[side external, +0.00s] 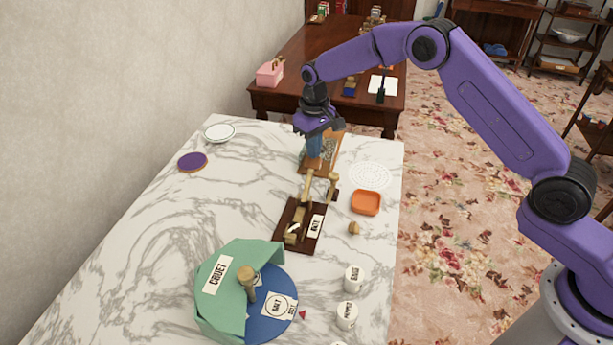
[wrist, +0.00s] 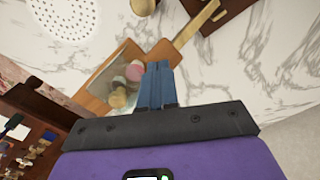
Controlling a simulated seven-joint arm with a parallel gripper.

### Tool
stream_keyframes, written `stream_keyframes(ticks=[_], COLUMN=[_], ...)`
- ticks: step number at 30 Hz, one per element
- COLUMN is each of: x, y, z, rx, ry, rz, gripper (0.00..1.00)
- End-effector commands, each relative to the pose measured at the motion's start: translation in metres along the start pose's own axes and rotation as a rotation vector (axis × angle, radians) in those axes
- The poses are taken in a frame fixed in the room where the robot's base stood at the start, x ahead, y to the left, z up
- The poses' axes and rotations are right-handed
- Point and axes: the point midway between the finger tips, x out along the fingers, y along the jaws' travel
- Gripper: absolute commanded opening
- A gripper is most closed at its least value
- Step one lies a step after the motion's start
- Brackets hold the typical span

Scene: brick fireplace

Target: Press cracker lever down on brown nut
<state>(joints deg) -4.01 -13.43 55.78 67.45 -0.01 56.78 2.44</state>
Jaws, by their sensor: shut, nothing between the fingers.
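The cracker has a dark wooden base (side external: 284,238) in the middle of the marble table, with a pale wooden lever (side external: 307,188) angled up from it. In the wrist view the lever (wrist: 197,24) shows at the top, its end close to the fingertips. I cannot make out clearly whether a brown nut sits in the cracker; a small brown nut-like object (side external: 354,228) lies to its right. My gripper (side external: 314,168) is shut and empty, pointing down beyond the lever's far end, beside a wooden tray. Its blue fingers (wrist: 156,70) are together in the wrist view.
The wooden tray (side external: 334,145) holds several roundish items. A pale knobbed piece (side external: 333,182) stands beside the lever. A white perforated disc (side external: 370,175) and an orange dish (side external: 366,202) lie right. A green-draped blue round stand (side external: 265,318) is in front. Marble left of the cracker is clear.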

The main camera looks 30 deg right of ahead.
Motion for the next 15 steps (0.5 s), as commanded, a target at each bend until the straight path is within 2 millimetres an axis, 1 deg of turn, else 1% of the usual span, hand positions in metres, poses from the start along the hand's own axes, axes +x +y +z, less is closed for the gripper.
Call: stream_keyframes(ticks=[5,15], x=[-0.003,-0.026], y=[0.000,0.000], z=[0.000,0.000], rx=[0.000,0.000], ry=[0.001,0.002], rz=[0.000,0.000], gripper=[0.00,0.00])
